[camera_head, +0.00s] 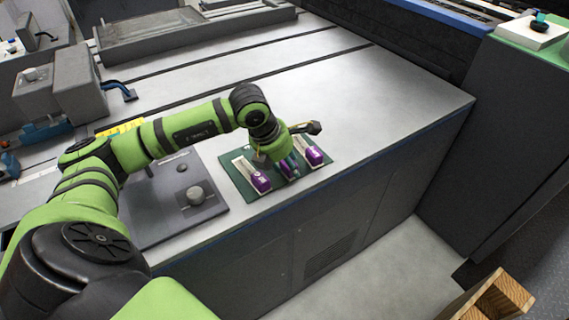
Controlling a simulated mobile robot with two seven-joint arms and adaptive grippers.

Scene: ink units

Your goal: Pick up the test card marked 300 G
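A dark green mat (228,172) lies near the front edge of the light grey worktop. On it are several pale items with purple ends: a left one (260,181), a right one (315,156) and a middle one (290,172). The middle one is largely hidden by my wrist. Their markings are too small to read, so I cannot tell which is 300 G. My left gripper (290,147) is over the mat, above the middle item. My wrist hides its fingertips, so I cannot tell whether it is open or touching anything. My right gripper is not in view.
Grey machine units (68,90) stand further left, with a yellow item (121,127) behind my arm. The worktop right of the mat (400,110) is clear. A wooden crate (500,296) stands at lower right.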

